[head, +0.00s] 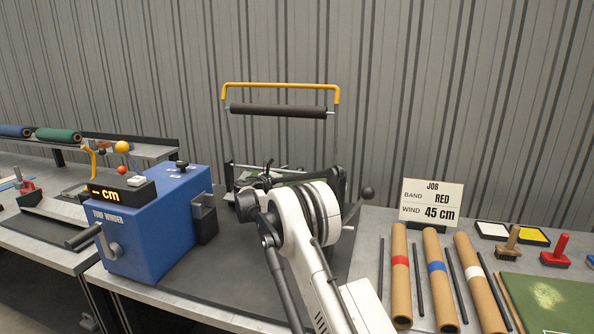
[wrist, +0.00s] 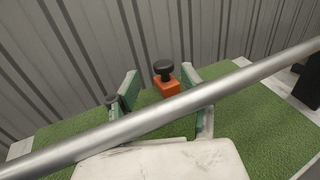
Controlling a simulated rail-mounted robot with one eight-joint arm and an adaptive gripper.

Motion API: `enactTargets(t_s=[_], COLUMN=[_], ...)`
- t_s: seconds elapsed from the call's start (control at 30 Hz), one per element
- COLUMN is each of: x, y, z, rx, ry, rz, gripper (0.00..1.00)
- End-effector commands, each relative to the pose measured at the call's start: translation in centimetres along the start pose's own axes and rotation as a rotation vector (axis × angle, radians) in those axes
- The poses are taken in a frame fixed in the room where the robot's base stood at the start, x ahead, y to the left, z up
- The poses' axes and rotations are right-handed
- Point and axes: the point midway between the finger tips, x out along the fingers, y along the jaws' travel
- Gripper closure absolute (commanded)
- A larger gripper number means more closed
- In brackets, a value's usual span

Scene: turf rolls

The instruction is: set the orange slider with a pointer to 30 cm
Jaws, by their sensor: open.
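The orange slider (wrist: 168,86) with a black knob on top shows in the wrist view, beyond a metal bar and above green turf (wrist: 240,115). Its lower part is hidden by the bar, and I cannot make out its pointer or a scale. My gripper (wrist: 160,88) is open, with one finger to the left and one to the right of the slider in the picture. I cannot tell whether either finger touches it. In the head view my arm hides the slider, and the gripper end is mostly covered.
The metal bar (wrist: 165,108) crosses the wrist view diagonally, close to the camera. In the head view, a blue turf winder (head: 155,235) stands left of my arm. A job card (head: 432,203) reads "RED, 45 cm". Banded cardboard tubes (head: 400,275) lie at the right.

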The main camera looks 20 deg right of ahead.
Motion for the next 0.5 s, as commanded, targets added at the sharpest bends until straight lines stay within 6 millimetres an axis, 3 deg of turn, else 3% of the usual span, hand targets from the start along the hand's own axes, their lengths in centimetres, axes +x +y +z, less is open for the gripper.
enactTargets(t_s=[0.2, 0.5], x=[-4.2, -6.6], y=[0.1, 0.1], z=[0.0, 0.0], rx=[0.0, 0.0], ry=[0.0, 0.0], rz=[0.002, 0.001], gripper=[0.58, 0.58])
